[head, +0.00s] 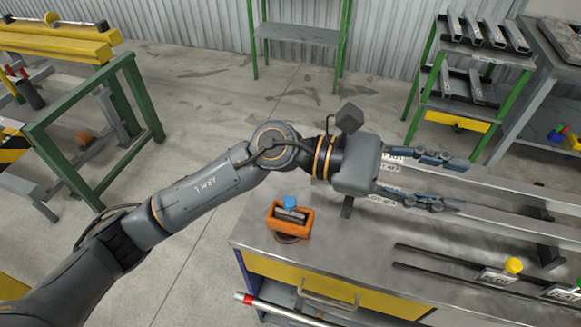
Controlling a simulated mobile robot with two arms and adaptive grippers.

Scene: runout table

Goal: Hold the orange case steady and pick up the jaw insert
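The orange case (289,229) stands on the metal table top near its left front corner. A dark grey block topped by a blue knob (290,202) sits in the case; it looks like the jaw insert, though its lower part is hidden by the case walls. My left gripper (461,185) is above the table, to the right of and beyond the case, with its fingers spread apart and pointing right. Nothing shows between the fingers. The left gripper is apart from the case. My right gripper is not in view.
The metal table (350,250) has clear room around the case.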

